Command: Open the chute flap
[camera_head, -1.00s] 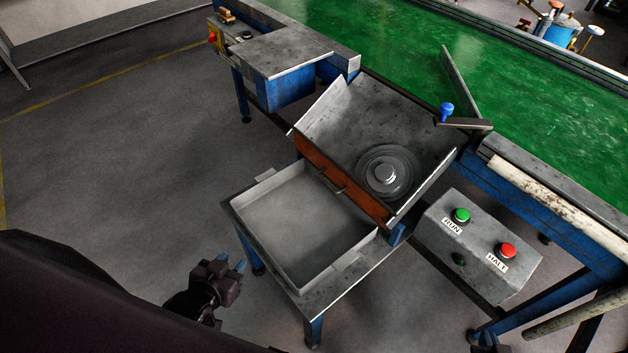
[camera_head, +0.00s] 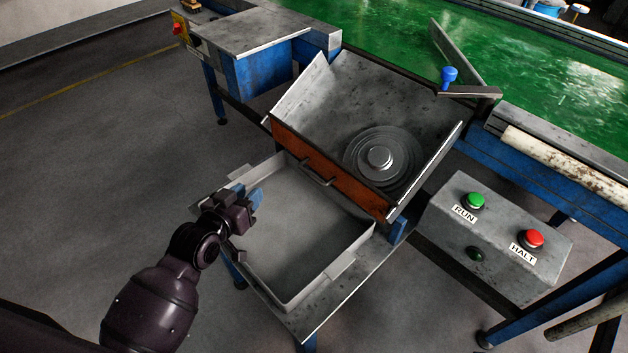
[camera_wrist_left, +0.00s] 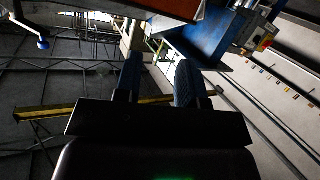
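The chute flap (camera_head: 345,186) is an orange-brown board across the low end of the grey metal chute (camera_head: 345,95). It stands upright and closed, with a dark bar handle (camera_head: 318,172) on its front. A round ridged metal part (camera_head: 380,158) lies in the chute just behind it. My left gripper (camera_head: 256,198) is over the left rim of the tray, left of and apart from the handle. In the left wrist view its two blue fingers (camera_wrist_left: 158,82) are apart with nothing between them. An orange-brown edge (camera_wrist_left: 165,8) shows at the top there. My right gripper is out of view.
An empty grey tray (camera_head: 300,228) sits below the flap on a metal stand. A control box (camera_head: 495,235) with green RUN and red HALT buttons stands right of the chute. A blue-knobbed lever (camera_head: 449,76) and green conveyor belt (camera_head: 400,30) lie behind. Floor at left is clear.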

